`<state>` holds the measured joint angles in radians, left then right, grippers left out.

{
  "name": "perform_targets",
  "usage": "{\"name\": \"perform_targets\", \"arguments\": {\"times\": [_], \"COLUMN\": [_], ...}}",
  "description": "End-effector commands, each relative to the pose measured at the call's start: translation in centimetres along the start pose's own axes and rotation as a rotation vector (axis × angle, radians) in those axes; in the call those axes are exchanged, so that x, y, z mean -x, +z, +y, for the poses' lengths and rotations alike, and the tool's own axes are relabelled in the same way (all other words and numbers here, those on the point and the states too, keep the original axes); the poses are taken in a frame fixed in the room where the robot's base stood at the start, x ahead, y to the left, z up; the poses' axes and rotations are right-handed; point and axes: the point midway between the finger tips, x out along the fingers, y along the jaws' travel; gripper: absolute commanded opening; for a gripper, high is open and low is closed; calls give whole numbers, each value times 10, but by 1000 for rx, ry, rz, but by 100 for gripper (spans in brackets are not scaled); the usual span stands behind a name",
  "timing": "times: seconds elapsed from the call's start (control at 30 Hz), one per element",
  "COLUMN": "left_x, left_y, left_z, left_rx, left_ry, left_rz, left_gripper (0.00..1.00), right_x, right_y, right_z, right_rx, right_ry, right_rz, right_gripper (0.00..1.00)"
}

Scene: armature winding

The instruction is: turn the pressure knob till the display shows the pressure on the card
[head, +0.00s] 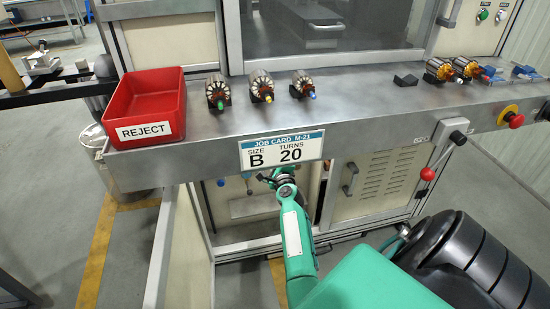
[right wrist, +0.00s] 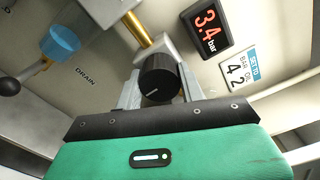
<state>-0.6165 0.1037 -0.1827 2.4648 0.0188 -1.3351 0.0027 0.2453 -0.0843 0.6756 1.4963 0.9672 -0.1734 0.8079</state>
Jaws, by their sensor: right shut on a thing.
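The black pressure knob (right wrist: 156,78) with a white pointer line is in the middle of the right wrist view. My right gripper (right wrist: 160,93) is shut on it, one finger on each side. Above right of the knob, the black display (right wrist: 206,29) reads 3.4 bar in red. Beside it the card (right wrist: 238,70) says SET TO and shows 4.2 BAR, tilted in this view. In the head view my right arm reaches below the table's front edge, and the knob cannot be made out there. My left gripper is not in view.
A brass pipe (right wrist: 139,30) runs to the valve body behind the knob. In the head view, the metal table (head: 360,100) above my arm bears a red REJECT bin (head: 146,98), several armatures and a job card (head: 282,151).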

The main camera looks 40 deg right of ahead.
Motion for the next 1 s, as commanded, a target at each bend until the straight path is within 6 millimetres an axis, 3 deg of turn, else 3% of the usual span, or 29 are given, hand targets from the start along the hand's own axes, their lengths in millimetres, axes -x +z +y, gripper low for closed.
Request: {"name": "perform_targets", "arguments": {"times": [0.6, 0.63, 0.73, 1.0], "left_x": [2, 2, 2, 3], "left_y": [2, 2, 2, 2], "left_z": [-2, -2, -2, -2], "left_rx": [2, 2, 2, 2], "left_ry": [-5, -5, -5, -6], "left_rz": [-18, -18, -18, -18], "left_gripper": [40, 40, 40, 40], "right_x": [0, 0, 0, 0], "right_y": [-1, -1, -1, 0], "right_z": [1, 1, 1, 0], "right_rx": [-42, -41, -41, -41], "right_ry": [1, 1, 1, 1], "right_rz": [1, 1, 1, 0], "right_gripper": [17, 43, 61, 61]}}
